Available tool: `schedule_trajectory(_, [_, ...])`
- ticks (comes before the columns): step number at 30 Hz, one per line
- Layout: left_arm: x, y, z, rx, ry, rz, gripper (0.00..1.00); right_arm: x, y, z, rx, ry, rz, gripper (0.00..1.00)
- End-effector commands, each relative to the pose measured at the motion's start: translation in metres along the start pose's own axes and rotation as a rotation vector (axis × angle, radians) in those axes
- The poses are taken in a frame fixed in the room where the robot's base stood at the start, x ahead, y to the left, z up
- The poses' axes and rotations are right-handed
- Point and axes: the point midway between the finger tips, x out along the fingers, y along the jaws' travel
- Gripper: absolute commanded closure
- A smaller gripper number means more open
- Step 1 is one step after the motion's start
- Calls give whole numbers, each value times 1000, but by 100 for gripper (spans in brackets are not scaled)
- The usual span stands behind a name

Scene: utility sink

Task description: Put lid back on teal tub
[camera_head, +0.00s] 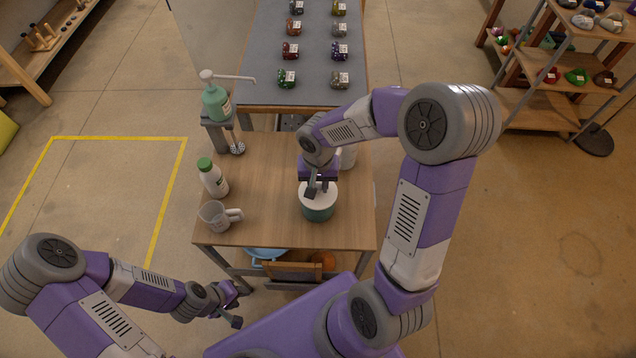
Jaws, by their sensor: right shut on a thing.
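The teal tub (319,213) stands upright on the wooden table, right of its middle. A white round lid (329,203) covers the view of its top; I cannot tell whether it is seated on the rim or held just above it. My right gripper (318,193) points down over the tub and is shut on the lid, hiding part of it. My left gripper (236,305) is low at the front left, off the table's front edge, empty, with its fingers apart.
On the table's left side stand a clear measuring cup (213,217) and a white bottle with a green cap (211,178). A teal pump bottle (216,101) stands at the back left. A white object (349,157) is partly hidden behind my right arm. The table's front middle is clear.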

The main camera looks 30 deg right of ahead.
Motion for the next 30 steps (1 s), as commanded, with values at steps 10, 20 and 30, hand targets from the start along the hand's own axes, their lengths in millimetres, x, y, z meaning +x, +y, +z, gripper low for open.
schedule_trajectory(10, [2, -1, 0, 0, 0, 0, 61, 0, 0, 0, 0, 1, 0, 100])
schedule_trajectory(20, [2, -1, 0, 0, 0, 0, 61, 0, 0, 0, 0, 0, 0, 44])
schedule_trajectory(30, [2, -1, 0, 0, 0, 0, 61, 0, 0, 0, 0, 0, 0, 21])
